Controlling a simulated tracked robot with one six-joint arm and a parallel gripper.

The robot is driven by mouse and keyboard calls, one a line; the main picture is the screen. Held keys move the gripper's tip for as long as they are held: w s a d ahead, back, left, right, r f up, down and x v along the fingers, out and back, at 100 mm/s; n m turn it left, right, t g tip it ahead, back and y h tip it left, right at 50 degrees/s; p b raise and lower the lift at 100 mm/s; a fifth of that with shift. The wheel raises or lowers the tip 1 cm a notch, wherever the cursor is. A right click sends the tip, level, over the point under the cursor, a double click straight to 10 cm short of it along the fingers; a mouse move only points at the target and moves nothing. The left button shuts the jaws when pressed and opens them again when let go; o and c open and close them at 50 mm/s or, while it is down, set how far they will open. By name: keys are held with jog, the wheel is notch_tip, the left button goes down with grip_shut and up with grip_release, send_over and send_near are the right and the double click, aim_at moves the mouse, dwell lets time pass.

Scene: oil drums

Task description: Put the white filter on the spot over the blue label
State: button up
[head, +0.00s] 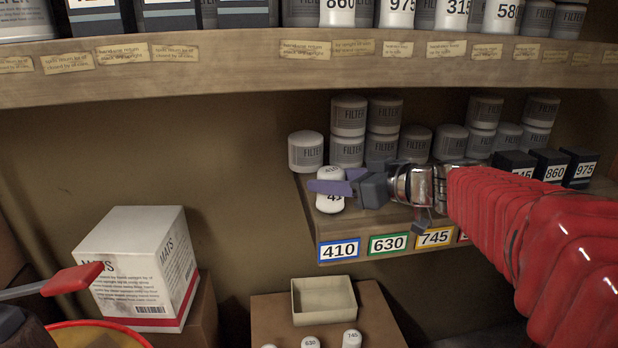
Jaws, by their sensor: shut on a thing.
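The white filter (330,204) is at the left end of the lower shelf, above and behind the blue label (339,249) reading 410. Part of a number starting with 4 shows on its side, and its lid shows above the fingers. My gripper (336,187), with purple fingers, reaches in from the right and is shut on the filter, hiding its middle. The filter looks upright. I cannot tell whether its base touches the shelf.
Black numbered boxes (549,165) stand at right. Green (388,244) and yellow (435,238) labels follow the blue one. Below are an open tray (324,301) and small white filters (351,339).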

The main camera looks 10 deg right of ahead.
jog(key=shift+f, duration=0.5)
jog(key=o, duration=1.4)
jog(key=shift+d, duration=0.1)
jog(key=v, duration=1.3)
jog(key=shift+s, duration=0.3)
jog(key=shift+d+r, duration=0.15)
